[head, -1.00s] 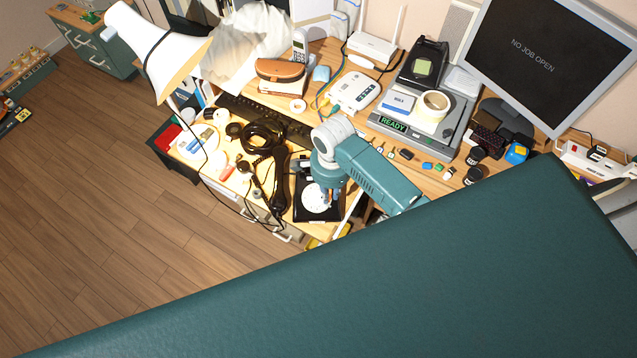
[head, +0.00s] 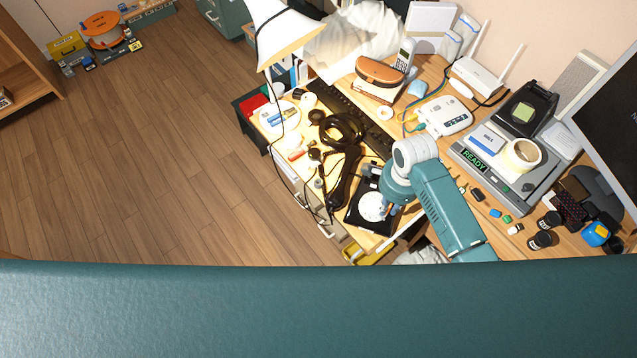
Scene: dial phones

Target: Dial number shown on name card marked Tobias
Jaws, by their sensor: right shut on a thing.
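A black phone (head: 357,216) with a white round dial (head: 371,206) lies on the desk near its front edge, in the head view. My right gripper (head: 387,209) reaches down over the dial's right side and is shut; its fingertips are small and partly hidden by my wrist. They appear to be on the dial, but I cannot tell at which hole. No card marked Tobias can be read here. My left gripper is not in view.
A keyboard (head: 350,115), a brown case (head: 380,72) and a white lamp (head: 283,35) crowd the desk's back left. A grey machine (head: 505,165) showing READY, a tape roll (head: 523,154) and small jars stand at right.

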